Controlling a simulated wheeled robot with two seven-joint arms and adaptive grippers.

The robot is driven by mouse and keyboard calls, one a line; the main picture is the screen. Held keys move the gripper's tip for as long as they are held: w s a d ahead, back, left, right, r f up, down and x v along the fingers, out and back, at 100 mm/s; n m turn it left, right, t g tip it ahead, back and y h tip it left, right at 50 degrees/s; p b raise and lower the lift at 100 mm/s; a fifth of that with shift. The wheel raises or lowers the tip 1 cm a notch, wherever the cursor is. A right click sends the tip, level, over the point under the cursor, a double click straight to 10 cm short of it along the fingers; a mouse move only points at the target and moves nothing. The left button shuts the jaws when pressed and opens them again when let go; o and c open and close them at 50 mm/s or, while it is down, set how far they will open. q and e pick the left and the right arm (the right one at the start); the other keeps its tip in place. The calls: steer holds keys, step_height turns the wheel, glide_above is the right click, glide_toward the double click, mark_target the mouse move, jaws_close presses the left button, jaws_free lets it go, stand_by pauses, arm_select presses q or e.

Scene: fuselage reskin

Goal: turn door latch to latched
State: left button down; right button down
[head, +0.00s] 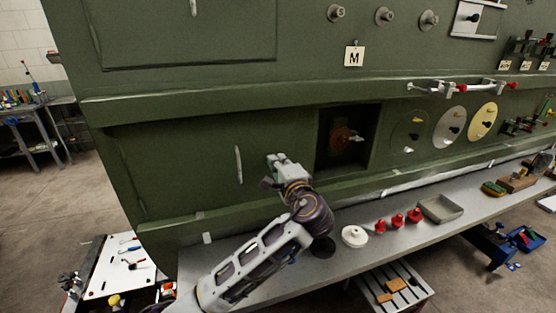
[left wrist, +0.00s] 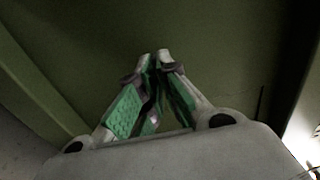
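The green fuselage wall (head: 200,120) fills much of the head view. A pale upright handle (head: 239,165) is on its lower left panel. I cannot tell whether this is the door latch; no other latch shows clearly. My left gripper (head: 277,161) is in front of the panel, right of the handle and apart from it in the picture, and it hides the wall behind it. In the left wrist view, its fingers (left wrist: 158,56) come together at the tips before the dark green surface, with no object visible between them. My right gripper is not in view.
A square recess (head: 346,138) with a reddish part inside is right of the gripper. A grey bench ledge (head: 270,280) runs below, bearing a white round part (head: 354,236), red knobs (head: 397,221) and a grey tray (head: 440,208). A white-topped cart (head: 122,268) stands lower left.

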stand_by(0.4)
arm_select(q)
steer(key=c, duration=1.7)
jaws_free()
steer(key=shift+o, duration=0.2)
steer(key=v, duration=1.2)
